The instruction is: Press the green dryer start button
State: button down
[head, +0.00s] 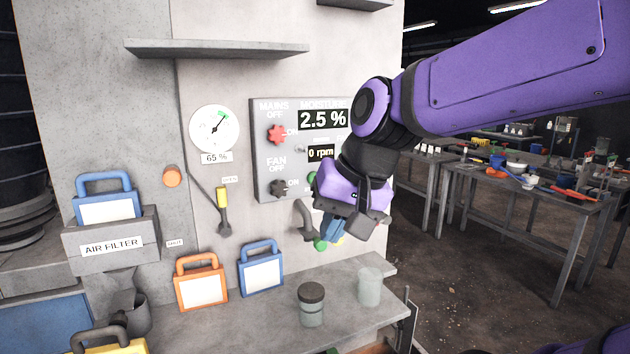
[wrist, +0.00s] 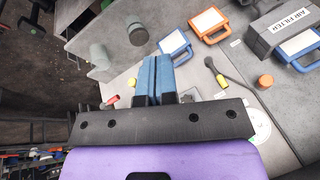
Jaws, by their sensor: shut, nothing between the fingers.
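Another bit of green shows at the panel's lower edge, mostly hidden behind my gripper. My gripper (head: 334,229) is in front of the panel's lower right, with its blue fingers pressed together and empty. In the wrist view the shut fingers (wrist: 152,78) point toward the shelf side. No green button is clear there. Contact with the button cannot be made out.
The control panel (head: 265,150) has a red mains knob (head: 276,134), a black fan knob (head: 279,187) and displays reading 2.5 % and 0 rpm. Below, a shelf (head: 240,325) holds a jar (head: 311,305) and a cup (head: 370,287).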

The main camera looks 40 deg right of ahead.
jog(key=w+d+f+m+t+y, duration=0.2)
jog(key=w+d+m+y, duration=0.25)
jog(key=w+m, duration=0.8)
jog(key=w+d+f+m+t, duration=0.1)
jog(key=w+d+m+t, duration=0.1)
jog(key=d+m, duration=0.4)
jog(key=w+d+f+m+t+h, duration=0.1)
jog(key=w+d+f+m+t, duration=0.1)
jog(key=w+d+m, duration=0.2)
jog(key=d+m, duration=0.3)
jog(key=m, duration=0.2)
jog(key=shift+w+t, duration=0.15)
jog(key=shift+t, duration=0.25)
jog(key=shift+d, duration=0.15)
jog(key=w+d, duration=0.1)
jog(key=w, duration=0.7)
jog(key=shift+w+d, duration=0.3)
jog(key=shift+w, duration=0.15)
jog(key=shift+w, duration=0.25)
